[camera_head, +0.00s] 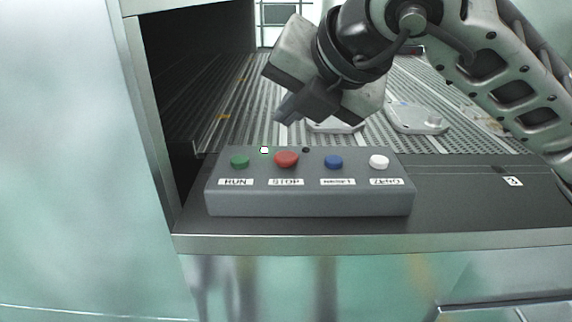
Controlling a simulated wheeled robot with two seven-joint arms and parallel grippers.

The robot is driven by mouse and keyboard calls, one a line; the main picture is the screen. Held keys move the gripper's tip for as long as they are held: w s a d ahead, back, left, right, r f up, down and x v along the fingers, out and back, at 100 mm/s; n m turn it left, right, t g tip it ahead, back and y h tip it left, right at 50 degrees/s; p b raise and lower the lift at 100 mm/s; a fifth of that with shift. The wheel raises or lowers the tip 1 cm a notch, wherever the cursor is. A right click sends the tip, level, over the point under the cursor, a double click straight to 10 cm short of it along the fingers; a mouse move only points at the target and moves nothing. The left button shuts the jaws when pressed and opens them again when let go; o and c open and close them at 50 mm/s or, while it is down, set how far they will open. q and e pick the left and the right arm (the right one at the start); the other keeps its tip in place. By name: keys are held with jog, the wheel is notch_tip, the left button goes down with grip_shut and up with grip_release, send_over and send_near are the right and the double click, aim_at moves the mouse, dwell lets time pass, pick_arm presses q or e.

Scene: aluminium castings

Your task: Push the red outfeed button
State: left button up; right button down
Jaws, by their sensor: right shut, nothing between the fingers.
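The red button (286,159) sits on a grey control box (310,203), above a label that reads STOP. A green button (240,161) labelled RUN is to its left. A blue button (333,162) and a white button (379,162) are to its right. My right gripper (287,112) comes in from the upper right, shut and empty. Its fingertips appear just above and behind the red button in the picture, apart from it. My left gripper is not in view.
Behind the box is a ribbed conveyor (215,105) with metal castings (416,117) on it. A dark shelf (470,205) holds the box. A pale cabinet panel (75,150) stands at the left. A small marker numbered 3 (513,181) lies to the right.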

aim_at(291, 160)
jog(key=shift+f+b, duration=0.75)
jog(key=shift+f, duration=0.2)
jog(key=shift+f+b, duration=0.5)
jog(key=shift+b, duration=0.05)
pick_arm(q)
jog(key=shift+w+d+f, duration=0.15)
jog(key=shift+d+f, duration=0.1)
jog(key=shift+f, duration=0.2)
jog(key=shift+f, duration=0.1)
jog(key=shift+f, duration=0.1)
pick_arm(e)
jog(key=shift+f, duration=0.1)
pick_arm(q)
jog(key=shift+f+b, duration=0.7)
jog(key=shift+b, duration=0.15)
pick_arm(e)
jog(key=shift+f, duration=0.3)
pick_arm(q)
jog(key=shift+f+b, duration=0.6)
jog(key=shift+b, duration=0.05)
pick_arm(e)
jog(key=shift+f, duration=0.5)
jog(key=shift+r, duration=0.1)
pick_arm(q)
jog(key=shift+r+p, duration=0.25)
jog(key=shift+p, duration=0.05)
pick_arm(e)
jog(key=shift+r, duration=0.75)
